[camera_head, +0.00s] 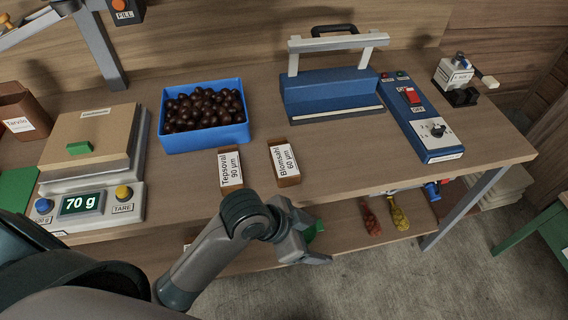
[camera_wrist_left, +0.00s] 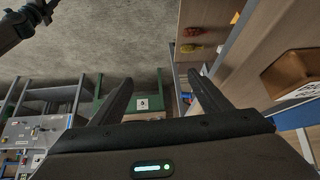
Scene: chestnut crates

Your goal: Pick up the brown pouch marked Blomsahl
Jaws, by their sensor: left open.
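The brown pouch marked Blomsahl 60 µm (camera_head: 284,162) stands near the front edge of the bench in the head view, with its white label showing. My left gripper (camera_head: 319,244) is open and empty, in front of the bench edge and below and to the right of the pouch in the picture. It is apart from the pouch. In the left wrist view the open fingers (camera_wrist_left: 160,95) point away from the bench top. A brown pouch (camera_wrist_left: 286,72) shows at the right there, its label unreadable. My right gripper is not seen.
A similar pouch marked Tepsoval 90 µm (camera_head: 230,168) stands just left of the Blomsahl pouch. Behind are a blue crate (camera_head: 206,143) of chestnuts and a blue sealer (camera_head: 332,95). A scale (camera_head: 92,205) reads 70 g at left. Bench to the pouch's right is clear.

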